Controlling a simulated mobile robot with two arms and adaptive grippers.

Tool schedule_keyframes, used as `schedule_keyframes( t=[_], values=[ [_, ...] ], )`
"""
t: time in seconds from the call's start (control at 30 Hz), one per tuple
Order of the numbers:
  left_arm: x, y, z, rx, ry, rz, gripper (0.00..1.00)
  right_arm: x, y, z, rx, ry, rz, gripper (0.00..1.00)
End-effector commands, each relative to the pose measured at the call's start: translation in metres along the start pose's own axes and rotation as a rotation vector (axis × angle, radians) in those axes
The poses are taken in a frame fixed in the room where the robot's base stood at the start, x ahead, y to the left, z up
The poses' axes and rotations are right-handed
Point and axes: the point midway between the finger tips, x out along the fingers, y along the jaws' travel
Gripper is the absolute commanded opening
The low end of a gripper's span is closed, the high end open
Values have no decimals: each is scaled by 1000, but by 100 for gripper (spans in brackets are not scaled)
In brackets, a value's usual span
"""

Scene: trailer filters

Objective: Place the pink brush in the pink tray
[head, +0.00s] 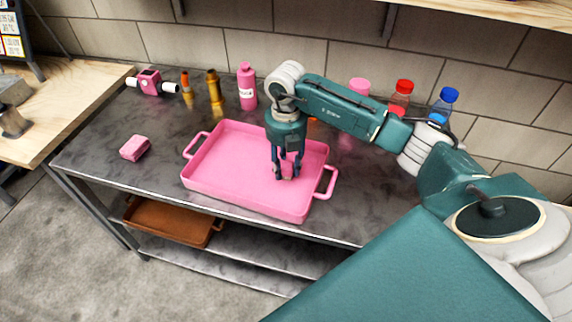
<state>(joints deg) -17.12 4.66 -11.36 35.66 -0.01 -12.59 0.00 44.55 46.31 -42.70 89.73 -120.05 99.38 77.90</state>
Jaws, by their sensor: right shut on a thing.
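The pink tray (235,170) lies on the dark metal table, with a looped handle at each end. My right gripper (287,174) points down over the right half of the tray, shut on a small pinkish thing. This appears to be the pink brush (287,169), mostly hidden by the fingers. I cannot tell whether it touches the tray floor. The rest of the tray floor is bare. My left gripper is out of view.
A pink block (134,147) lies left of the tray. Behind stand a pink bottle (247,88), amber bottles (215,88), and red-capped (401,95) and blue-capped (443,103) bottles near the wall. A brown tray (170,222) sits on the lower shelf.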

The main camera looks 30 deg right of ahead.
Motion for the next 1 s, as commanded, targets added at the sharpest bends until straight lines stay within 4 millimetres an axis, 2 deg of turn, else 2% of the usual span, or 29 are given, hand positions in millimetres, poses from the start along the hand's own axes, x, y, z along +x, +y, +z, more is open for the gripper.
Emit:
schedule_keyframes(
  t=[0.07, 0.1, 0.2, 0.47, 0.6, 0.77, 1.0],
  values=[
    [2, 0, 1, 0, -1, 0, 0, 3, 0, 0, 0, 0, 0, 9],
    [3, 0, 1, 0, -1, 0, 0, 3, 0, 0, 0, 0, 0, 36],
    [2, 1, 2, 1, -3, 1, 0, 2, 0, 0, 0, 0, 0, 54],
    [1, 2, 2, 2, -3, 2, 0, 2, 0, 0, 0, 0, 0, 54],
    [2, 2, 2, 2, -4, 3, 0, -7, 1, 1, 0, -2, 3, 54],
    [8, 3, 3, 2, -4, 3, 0, -35, 1, 2, 0, -4, 5, 54],
    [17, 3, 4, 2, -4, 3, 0, -87, 1, 1, 1, -4, 4, 54]
  ],
)
